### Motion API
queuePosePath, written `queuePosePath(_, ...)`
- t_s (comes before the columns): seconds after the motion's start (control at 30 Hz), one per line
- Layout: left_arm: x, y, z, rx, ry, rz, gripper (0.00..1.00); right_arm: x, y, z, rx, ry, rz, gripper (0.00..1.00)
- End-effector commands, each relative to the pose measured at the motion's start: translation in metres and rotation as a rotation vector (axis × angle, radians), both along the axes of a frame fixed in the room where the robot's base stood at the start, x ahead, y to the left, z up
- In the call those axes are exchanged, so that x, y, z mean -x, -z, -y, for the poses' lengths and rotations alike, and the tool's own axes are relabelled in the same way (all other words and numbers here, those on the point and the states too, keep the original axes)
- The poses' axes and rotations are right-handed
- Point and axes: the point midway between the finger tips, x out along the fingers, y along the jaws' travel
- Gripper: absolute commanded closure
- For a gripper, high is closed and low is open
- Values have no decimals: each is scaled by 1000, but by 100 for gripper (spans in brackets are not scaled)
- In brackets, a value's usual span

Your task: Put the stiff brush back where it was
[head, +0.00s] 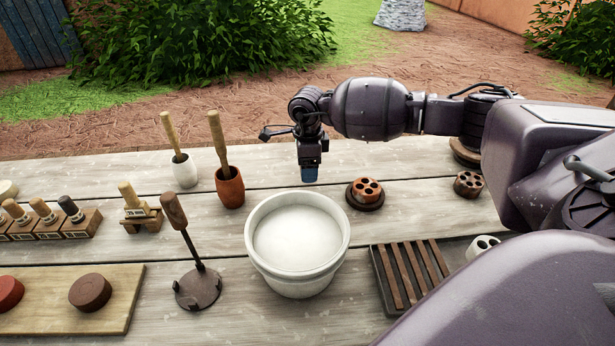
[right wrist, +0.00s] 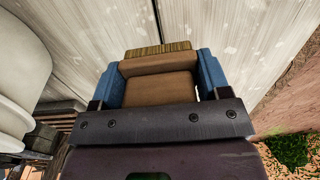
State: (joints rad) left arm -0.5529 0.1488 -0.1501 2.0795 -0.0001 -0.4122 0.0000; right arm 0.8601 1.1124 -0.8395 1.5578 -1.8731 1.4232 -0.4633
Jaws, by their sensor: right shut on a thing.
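My right gripper (head: 309,176) hangs over the grey plank table, just behind the white basin. In the right wrist view its blue fingers (right wrist: 160,85) are shut on the stiff brush (right wrist: 158,85), a brown wooden block with a strip of straw-coloured bristles (right wrist: 158,48) at the far end. The brush is hidden by the gripper in the head view. Pale planks show beyond the bristles; I cannot tell whether they touch the table. My left gripper is not in view.
The white basin (head: 263,277) stands close in front of the gripper. Two pots with pestles (head: 230,188) stand left, a red holed block on a dark dish (head: 367,191) right. A slatted tray (head: 378,272) is front right. Bare planks lie behind the basin.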

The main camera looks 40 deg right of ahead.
Motion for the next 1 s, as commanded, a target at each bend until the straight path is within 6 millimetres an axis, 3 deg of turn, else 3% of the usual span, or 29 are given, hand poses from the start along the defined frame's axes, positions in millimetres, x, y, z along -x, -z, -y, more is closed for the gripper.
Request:
queuePosePath(0.2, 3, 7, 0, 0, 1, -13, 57, 1, 38, 0, -1, 0, -5, 52)
queuePosePath(0.67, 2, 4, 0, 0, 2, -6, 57, 0, 44, 0, 0, 0, -1, 52)
queuePosePath(0.7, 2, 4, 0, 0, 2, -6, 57, 0, 44, 0, 1, 0, -1, 27)
queuePosePath(0.8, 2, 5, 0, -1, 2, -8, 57, 0, 43, 0, 1, 0, -1, 12)
queuePosePath(0.87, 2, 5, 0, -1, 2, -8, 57, 0, 43, 0, 1, 0, -1, 5)
queuePosePath(1.0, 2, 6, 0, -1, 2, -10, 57, 0, 43, 0, 1, 0, -1, 5)
